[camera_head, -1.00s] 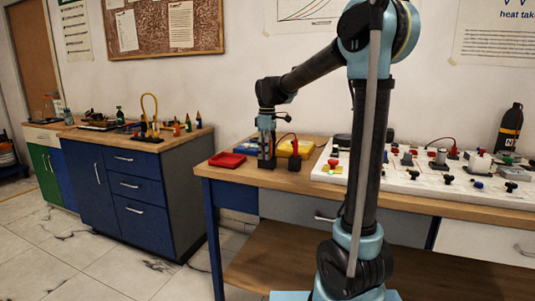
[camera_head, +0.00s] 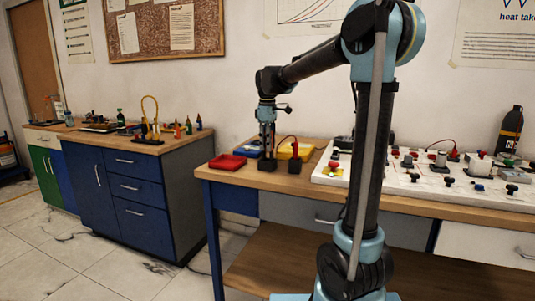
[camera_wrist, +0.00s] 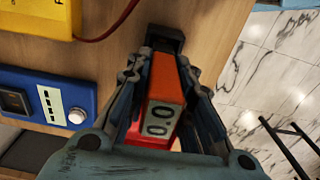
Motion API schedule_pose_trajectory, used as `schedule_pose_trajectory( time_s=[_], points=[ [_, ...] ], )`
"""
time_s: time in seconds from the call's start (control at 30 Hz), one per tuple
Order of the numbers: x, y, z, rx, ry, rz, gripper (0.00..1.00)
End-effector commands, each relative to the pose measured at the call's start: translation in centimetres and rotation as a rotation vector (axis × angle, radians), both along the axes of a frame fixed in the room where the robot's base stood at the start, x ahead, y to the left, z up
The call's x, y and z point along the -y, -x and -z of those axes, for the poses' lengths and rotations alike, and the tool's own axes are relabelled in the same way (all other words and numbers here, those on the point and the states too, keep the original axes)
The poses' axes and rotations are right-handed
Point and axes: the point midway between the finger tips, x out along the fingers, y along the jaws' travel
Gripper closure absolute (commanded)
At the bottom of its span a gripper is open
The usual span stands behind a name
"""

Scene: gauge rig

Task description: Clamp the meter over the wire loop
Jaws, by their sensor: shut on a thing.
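The meter (camera_wrist: 162,85) is an orange-red body with a pale display reading 0.0, seen in the wrist view. My gripper (camera_wrist: 163,72) is shut on it, one finger along each side. In the head view my gripper (camera_head: 266,138) points down over the left part of the workbench, above a small black block (camera_head: 267,166); the meter is too small to make out there. The wire loop (camera_head: 150,108) is a yellow arch standing upright on the separate blue cabinet at the left, well apart from my gripper.
A red tray (camera_head: 227,163), a yellow box (camera_head: 295,150) with a red lead and a blue instrument (camera_wrist: 45,97) are close by. A white board (camera_head: 430,180) with several components fills the bench's right. Bottles stand near the loop. A floor gap separates cabinet and bench.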

Motion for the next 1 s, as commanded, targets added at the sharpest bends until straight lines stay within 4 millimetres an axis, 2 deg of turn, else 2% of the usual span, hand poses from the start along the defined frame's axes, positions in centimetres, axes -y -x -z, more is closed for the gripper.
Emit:
schedule_pose_trajectory(
  time_s=[0.1,0.3,1.0],
  points=[
    [0.0,0.0,-2.2,0.000,0.000,0.000,1.00],
    [0.0,0.0,-4.8,0.000,0.000,0.000,1.00],
    [0.0,0.0,-9.9,0.000,0.000,0.000,1.00]
  ],
)
